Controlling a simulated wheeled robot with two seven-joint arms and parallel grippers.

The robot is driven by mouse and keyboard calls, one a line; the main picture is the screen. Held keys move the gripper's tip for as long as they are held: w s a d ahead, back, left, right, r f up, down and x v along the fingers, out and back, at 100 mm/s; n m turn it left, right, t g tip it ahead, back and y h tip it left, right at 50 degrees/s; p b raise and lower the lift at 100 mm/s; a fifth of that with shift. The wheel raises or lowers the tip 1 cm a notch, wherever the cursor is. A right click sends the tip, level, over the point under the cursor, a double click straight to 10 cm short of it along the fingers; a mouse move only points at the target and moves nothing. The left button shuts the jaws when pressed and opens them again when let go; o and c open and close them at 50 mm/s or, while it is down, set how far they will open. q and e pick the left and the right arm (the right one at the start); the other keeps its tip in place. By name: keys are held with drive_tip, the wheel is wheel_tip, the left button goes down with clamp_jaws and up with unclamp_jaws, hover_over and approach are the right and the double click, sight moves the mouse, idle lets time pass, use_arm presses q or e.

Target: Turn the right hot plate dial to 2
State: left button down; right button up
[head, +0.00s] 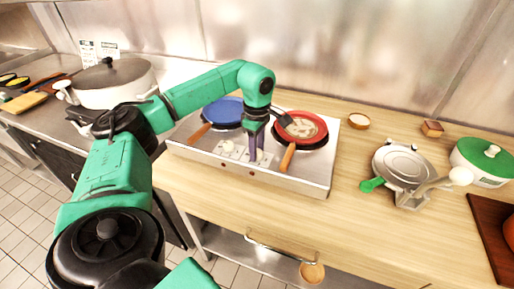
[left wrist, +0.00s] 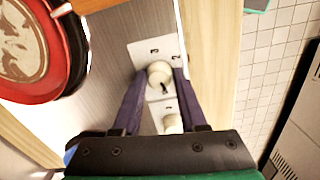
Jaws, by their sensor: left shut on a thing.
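The hot plate (head: 308,182) is a wide, light metal unit on the wooden counter. My left gripper (head: 254,157) is at its front panel. In the left wrist view, the purple fingers are shut on the sides of the right dial (left wrist: 159,73), a pale round knob with a dark mark on it. The left dial (left wrist: 172,123) shows nearer the palm, untouched. A red pan (head: 316,122) sits on the right burner and a blue pan (head: 222,108) on the left. My right gripper is not in view.
A large lidded pot (head: 120,92) stands at left. The red pan's wooden handle (head: 288,158) sticks out close to the right of my gripper. A small bowl (head: 358,121), a metal waffle-iron-like appliance (head: 402,162) and a green-lidded pot (head: 486,172) stand at right.

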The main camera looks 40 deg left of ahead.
use_arm(q)
drive_tip(key=n+p, duration=0.1)
drive_tip(key=n, duration=0.4)
drive_tip(key=shift+r+n, duration=0.15)
drive_tip(key=shift+n, duration=0.15)
drive_tip(key=n, duration=0.5)
drive_tip(key=shift+w+p, duration=0.1)
drive_tip(key=shift+p, duration=0.2)
drive_tip(key=n, duration=0.6)
drive_tip(key=shift+p, duration=0.3)
drive_tip(key=shift+n, duration=2.2)
drive_tip(key=shift+c, duration=2.3)
unclamp_jaws()
